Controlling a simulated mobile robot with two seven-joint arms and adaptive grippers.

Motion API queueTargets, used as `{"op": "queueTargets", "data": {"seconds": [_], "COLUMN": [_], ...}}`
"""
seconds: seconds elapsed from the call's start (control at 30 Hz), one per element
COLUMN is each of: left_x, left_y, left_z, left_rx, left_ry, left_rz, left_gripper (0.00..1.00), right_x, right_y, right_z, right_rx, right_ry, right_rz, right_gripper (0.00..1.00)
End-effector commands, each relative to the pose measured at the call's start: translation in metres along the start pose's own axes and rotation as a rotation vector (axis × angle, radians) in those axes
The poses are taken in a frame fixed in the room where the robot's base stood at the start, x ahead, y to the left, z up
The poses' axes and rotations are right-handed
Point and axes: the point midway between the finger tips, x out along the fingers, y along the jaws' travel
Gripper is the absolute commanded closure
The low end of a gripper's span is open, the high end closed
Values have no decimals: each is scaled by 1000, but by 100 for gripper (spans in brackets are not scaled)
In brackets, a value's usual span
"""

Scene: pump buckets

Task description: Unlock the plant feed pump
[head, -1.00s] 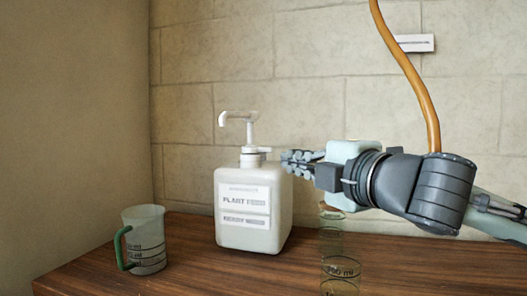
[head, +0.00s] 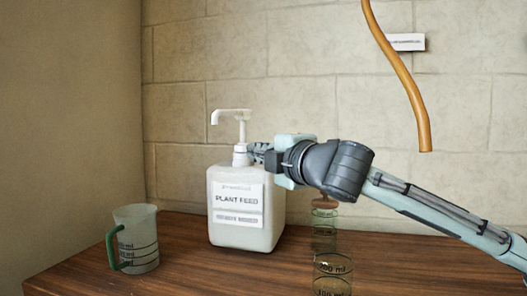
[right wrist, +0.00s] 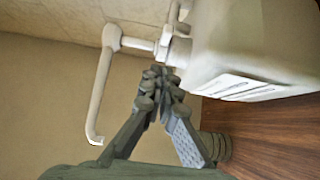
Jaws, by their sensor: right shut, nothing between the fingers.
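The white plant feed bottle (head: 238,234) stands upright on the wooden table with its label facing me. Its pump head (head: 230,112) is raised on a thin stem, with the spout pointing left. My right gripper (head: 256,151) is shut and empty at the right side of the pump collar (head: 240,158). In the right wrist view, the fingertips (right wrist: 160,78) are together close beside the collar (right wrist: 178,50); I cannot tell whether they touch it. The spout (right wrist: 102,85) shows beyond them there. The fingers hide part of the collar in the head view. My left gripper is not in view.
A clear measuring jug (head: 138,240) with a green handle stands at the left. A clear graduated container (head: 332,268) stands below my right arm, with another behind it. An orange hose (head: 400,72) hangs at the upper right. A wall is close behind.

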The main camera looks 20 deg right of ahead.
Motion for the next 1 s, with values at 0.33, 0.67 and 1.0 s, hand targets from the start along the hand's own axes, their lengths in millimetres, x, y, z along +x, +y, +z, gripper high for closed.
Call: {"op": "queueTargets", "data": {"seconds": [0.33, 0.67, 1.0], "left_x": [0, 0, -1], "left_y": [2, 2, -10], "left_z": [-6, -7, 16], "left_rx": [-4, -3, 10], "left_ry": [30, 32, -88], "left_rz": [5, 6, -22], "left_gripper": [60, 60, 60], "right_x": [24, 25, 28], "right_y": [0, 0, 1], "right_z": [28, 29, 36], "right_rx": [0, 0, 2], "right_ry": [-3, -2, -18], "right_rz": [0, 0, -1], "right_gripper": [100, 100, 100]}}
